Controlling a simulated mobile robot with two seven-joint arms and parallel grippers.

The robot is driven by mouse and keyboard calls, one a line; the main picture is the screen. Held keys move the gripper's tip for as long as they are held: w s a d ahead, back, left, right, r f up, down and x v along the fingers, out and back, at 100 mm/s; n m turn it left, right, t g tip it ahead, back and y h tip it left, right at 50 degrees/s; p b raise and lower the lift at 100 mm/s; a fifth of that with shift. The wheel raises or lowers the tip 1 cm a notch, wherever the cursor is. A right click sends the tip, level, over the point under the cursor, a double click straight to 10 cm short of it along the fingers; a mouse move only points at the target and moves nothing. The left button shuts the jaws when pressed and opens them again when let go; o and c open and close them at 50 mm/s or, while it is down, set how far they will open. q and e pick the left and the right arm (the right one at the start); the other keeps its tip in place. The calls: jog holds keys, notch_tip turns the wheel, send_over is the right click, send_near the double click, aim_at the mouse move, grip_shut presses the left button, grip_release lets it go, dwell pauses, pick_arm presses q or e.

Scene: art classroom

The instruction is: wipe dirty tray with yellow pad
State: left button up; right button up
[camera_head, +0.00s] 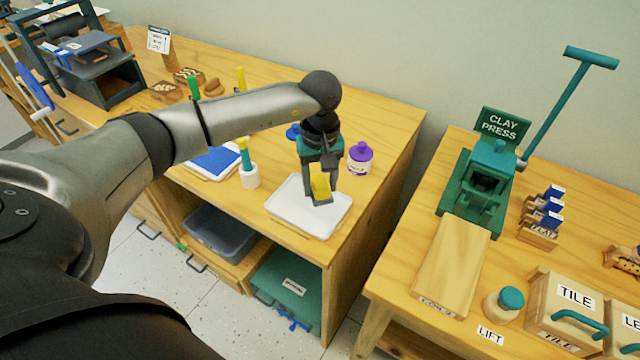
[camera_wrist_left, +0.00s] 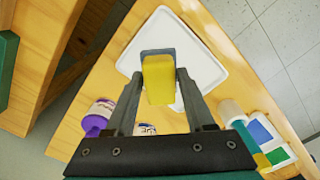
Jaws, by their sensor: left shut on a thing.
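A white tray (camera_head: 300,217) lies on the wooden table near its front right corner. My left gripper (camera_head: 321,190) points down over the tray and is shut on a yellow pad (camera_head: 320,187). The pad also shows between the fingers in the left wrist view (camera_wrist_left: 159,78), with the tray (camera_wrist_left: 205,75) behind it. A grey-blue layer (camera_wrist_left: 158,51) shows along one edge of the pad. I cannot tell whether the pad touches the tray. No dirt shows clearly on the visible part of the tray. My right gripper is not in view.
A purple-lidded jar (camera_head: 360,158) stands right of my left gripper. A white pot with a teal-and-yellow tool (camera_head: 249,176) and a blue-and-white pad (camera_head: 214,162) are left of the tray. A gap separates this table from the clay press (camera_head: 484,181) table.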

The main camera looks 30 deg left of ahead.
pick_arm(q)
jog(key=shift+r+p, duration=0.5)
jog(key=shift+r, duration=0.55)
jog(key=shift+d, duration=0.1)
